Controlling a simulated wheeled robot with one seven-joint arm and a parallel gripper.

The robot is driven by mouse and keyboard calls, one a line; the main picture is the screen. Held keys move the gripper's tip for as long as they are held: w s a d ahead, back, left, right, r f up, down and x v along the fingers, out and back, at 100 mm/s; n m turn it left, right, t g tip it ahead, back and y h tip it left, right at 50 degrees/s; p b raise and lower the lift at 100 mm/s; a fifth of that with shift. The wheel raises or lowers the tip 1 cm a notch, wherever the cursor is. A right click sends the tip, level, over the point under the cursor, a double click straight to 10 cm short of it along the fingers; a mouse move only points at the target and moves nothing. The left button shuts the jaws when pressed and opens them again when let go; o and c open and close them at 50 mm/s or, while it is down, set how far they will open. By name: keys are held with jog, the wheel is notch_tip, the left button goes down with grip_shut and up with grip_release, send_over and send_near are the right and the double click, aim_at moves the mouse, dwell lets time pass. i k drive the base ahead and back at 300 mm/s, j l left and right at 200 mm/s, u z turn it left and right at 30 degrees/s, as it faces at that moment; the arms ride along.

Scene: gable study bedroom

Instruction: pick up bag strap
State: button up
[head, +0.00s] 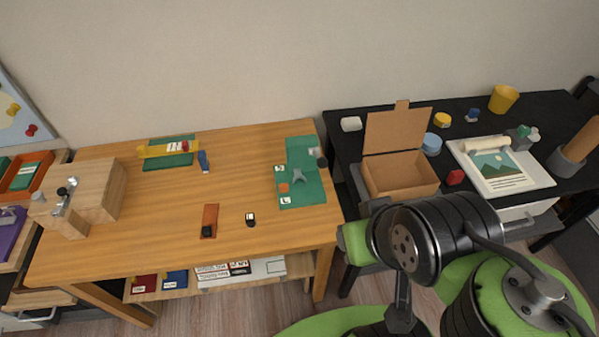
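A short brown strip with a black piece at its near end (209,221) lies flat on the wooden desk (150,240), near the front middle. It looks like the bag strap, but it is too small to be sure. A small black-and-white item (251,219) lies to its right, apart from it. My black and green arm is folded at the lower right, in front of the black desk and well away from the strip. I cannot make out my gripper's fingers.
A green mat (312,190) with a grey tool lies at the desk's right. A wooden block (98,185) stands at the left. The black desk (385,118) holds an open cardboard box (395,172), a picture sheet (492,168) and a yellow cup (503,98). Bare wood surrounds the strip.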

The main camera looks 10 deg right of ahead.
aim_at(211, 215)
jog(key=j+u, duration=0.25)
jog(key=j, duration=0.15)
jog(key=i+j+u, duration=0.25)
jog(key=j, duration=0.15)
jog(key=j+u, duration=0.3)
jog(key=i+j+u, duration=0.25)
jog(key=j, duration=0.15)
